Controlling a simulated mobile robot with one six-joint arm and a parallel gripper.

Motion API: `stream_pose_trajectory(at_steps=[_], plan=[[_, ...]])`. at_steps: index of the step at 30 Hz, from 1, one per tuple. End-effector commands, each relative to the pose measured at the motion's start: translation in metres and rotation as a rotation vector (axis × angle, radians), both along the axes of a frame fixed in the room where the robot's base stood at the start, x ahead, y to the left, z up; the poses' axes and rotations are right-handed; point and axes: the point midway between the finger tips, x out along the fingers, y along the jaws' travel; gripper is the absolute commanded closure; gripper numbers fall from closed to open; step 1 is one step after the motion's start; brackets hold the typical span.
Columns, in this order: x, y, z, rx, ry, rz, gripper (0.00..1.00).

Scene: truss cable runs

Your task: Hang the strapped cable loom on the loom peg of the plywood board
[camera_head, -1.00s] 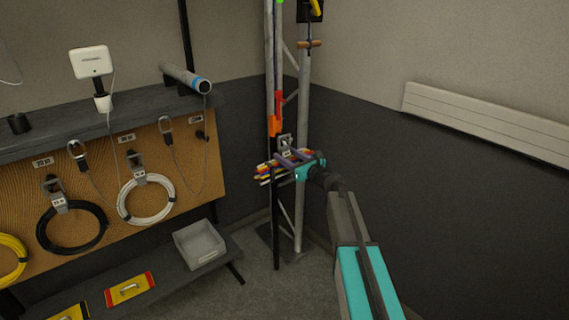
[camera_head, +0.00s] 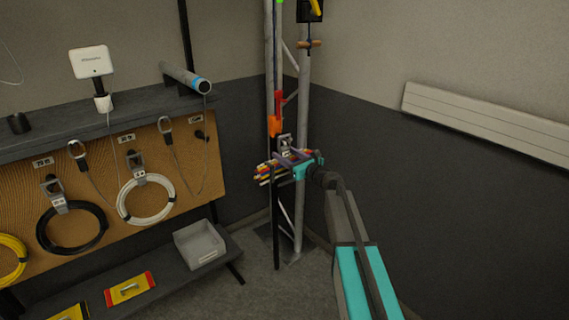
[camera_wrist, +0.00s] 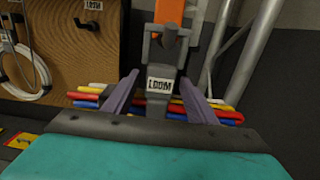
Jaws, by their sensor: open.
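The cable loom, a bundle of red, yellow, blue and white cables (camera_head: 265,171), lies across at the truss; it also shows in the wrist view (camera_wrist: 88,95). A grey piece with a LOOM plate (camera_wrist: 159,85) stands at its middle, under a grey hook-like bracket (camera_wrist: 168,40). My gripper (camera_head: 285,160) is open at the loom. In the wrist view its purple fingers (camera_wrist: 159,97) stand on either side of the plate, apart from it. The plywood board (camera_head: 215,175) is at the left. Its dark loom peg (camera_head: 200,134) is bare, below a small plate; in the wrist view that plate (camera_wrist: 93,5) reads LOOM.
The metal truss (camera_head: 302,115) stands in the corner, with an orange part (camera_head: 274,126) above the loom. Black (camera_head: 70,246) and white (camera_head: 145,218) cable coils hang on the board. A grey bin (camera_head: 199,243) stands on the lower shelf. A radiator (camera_head: 480,120) is on the right wall.

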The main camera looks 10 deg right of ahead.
Motion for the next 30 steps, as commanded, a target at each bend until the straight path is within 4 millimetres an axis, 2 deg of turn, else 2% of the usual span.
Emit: stream_pose_trajectory(at_steps=[1,2,9,30], plan=[[0.000,0.000,0.000,0.000,0.000,0.000,0.53],[0.000,0.000,0.000,0.000,0.000,0.000,0.59],[0.000,0.000,0.000,0.000,0.000,0.000,0.99],[0.000,0.000,0.015,0.003,-0.003,0.000,1.00]])
